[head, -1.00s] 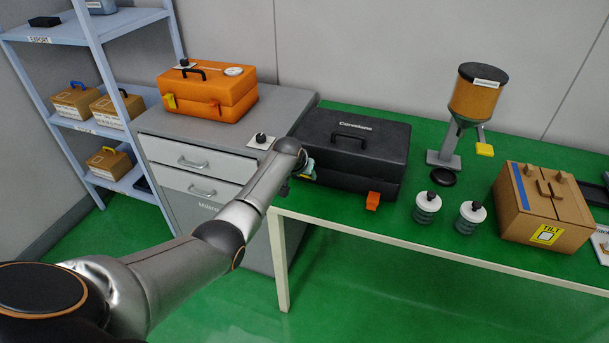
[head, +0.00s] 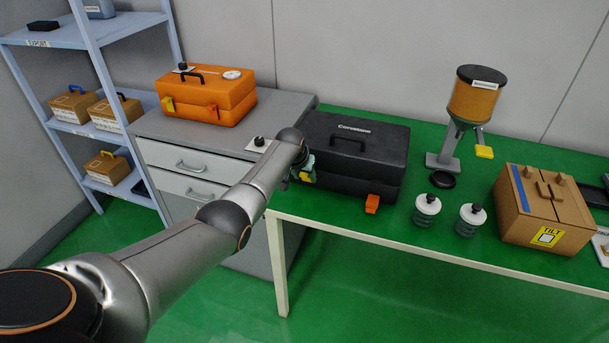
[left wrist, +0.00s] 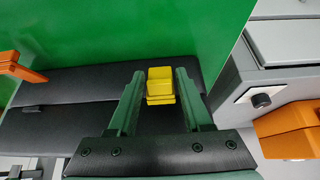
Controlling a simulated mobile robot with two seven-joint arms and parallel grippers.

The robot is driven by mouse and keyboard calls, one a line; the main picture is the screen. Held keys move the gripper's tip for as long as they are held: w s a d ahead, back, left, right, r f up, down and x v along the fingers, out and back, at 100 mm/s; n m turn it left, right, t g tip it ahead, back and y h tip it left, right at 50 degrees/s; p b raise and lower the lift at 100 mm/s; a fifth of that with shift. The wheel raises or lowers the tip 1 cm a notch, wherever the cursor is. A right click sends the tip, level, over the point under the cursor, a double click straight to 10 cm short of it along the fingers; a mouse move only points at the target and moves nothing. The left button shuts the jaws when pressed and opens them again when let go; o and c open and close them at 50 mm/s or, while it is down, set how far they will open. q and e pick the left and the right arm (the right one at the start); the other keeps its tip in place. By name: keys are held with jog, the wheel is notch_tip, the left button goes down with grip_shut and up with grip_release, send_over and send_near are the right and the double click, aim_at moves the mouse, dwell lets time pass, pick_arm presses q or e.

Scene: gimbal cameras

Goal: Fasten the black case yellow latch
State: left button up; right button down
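The black case (head: 345,180) stands shut on the green table, with a handle on its lid. Its yellow latch (head: 305,177) is on the left part of the front side, partly hidden by my gripper. In the left wrist view the yellow latch (left wrist: 160,86) lies between the two green fingers of my left gripper (left wrist: 160,74), with a narrow gap visible on each side. The left gripper (head: 303,166) is open around the latch. I cannot tell whether the latch is fastened. The case's orange latch (head: 372,203) sticks out on the right part of the front. My right gripper is not in view.
An orange case (head: 205,95) stands on the grey drawer cabinet (head: 190,135) at left, near a small black-knobbed plate (head: 258,145). Two white-capped jars (head: 427,204), a dispenser (head: 473,95) and a brown box (head: 543,210) stand to the right on the table (head: 400,235).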

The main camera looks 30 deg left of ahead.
pick_arm(q)
jog(key=shift+o, duration=1)
jog(key=shift+r, duration=0.1)
jog(key=shift+s+r+p, duration=0.2)
jog(key=shift+r+p, duration=0.25)
jog(key=shift+r, duration=0.05)
jog(key=p+v, duration=0.1)
jog(key=v, duration=1)
jog(key=shift+s, duration=0.15)
jog(key=shift+d, duration=0.1)
